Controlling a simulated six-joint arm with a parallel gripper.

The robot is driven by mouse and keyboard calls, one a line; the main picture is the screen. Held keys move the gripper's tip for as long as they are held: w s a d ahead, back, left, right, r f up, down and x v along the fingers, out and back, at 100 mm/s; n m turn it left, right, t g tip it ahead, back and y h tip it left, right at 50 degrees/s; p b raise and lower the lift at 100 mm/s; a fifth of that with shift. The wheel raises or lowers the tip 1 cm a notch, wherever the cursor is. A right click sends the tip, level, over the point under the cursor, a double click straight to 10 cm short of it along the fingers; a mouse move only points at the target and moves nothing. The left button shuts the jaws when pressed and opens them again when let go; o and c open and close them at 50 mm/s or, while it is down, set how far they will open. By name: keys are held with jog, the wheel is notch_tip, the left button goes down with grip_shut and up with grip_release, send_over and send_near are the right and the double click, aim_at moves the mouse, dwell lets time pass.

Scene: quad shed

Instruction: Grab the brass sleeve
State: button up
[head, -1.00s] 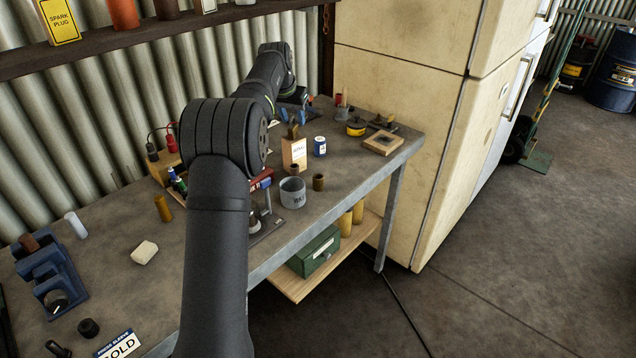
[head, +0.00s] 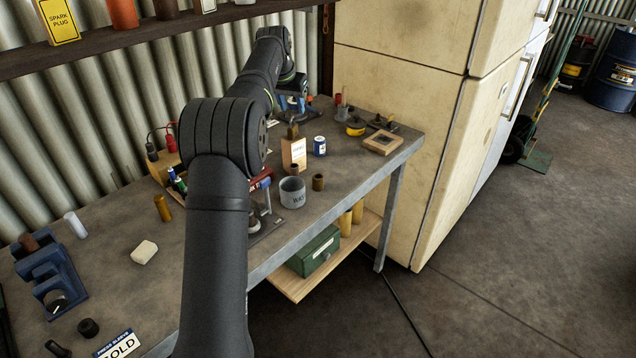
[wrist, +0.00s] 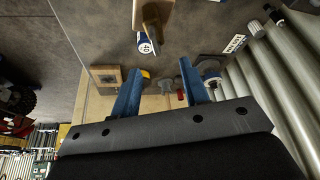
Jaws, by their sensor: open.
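Two upright sleeve-like cylinders stand on the bench in the head view: a golden one (head: 163,208) left of my arm and a shorter dull brown one (head: 318,182) right of the grey tin. I cannot tell for sure which is the brass sleeve; the golden one looks most like brass. My gripper (head: 293,103) is far back over the bench, well away from both and partly hidden by my arm. In the wrist view its blue fingers (wrist: 158,82) are spread, with nothing held between them.
A grey tin (head: 292,194), a box (head: 294,154), a blue-and-white can (head: 320,146) and a wooden frame (head: 381,144) stand on the right half. A blue stand (head: 48,280) and a pale block (head: 144,253) are at left. A shelf (head: 130,38) hangs above; a fridge (head: 400,120) borders the right.

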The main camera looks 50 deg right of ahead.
jog(key=shift+r, duration=0.75)
jog(key=s+a+n+t+h, duration=0.1)
jog(key=s+a, duration=0.3)
jog(key=s, duration=0.3)
jog(key=s+a+n+t+h, duration=0.1)
jog(key=s+a+n+t, duration=0.15)
jog(key=s, duration=0.45)
jog(key=s+a+n+t, duration=0.1)
jog(key=s+a, duration=0.4)
jog(key=s, duration=0.2)
send_near(318, 176)
jog(key=shift+m, duration=0.25)
jog(key=x, duration=1)
jog(key=shift+f, duration=0.15)
jog(key=c, duration=0.8)
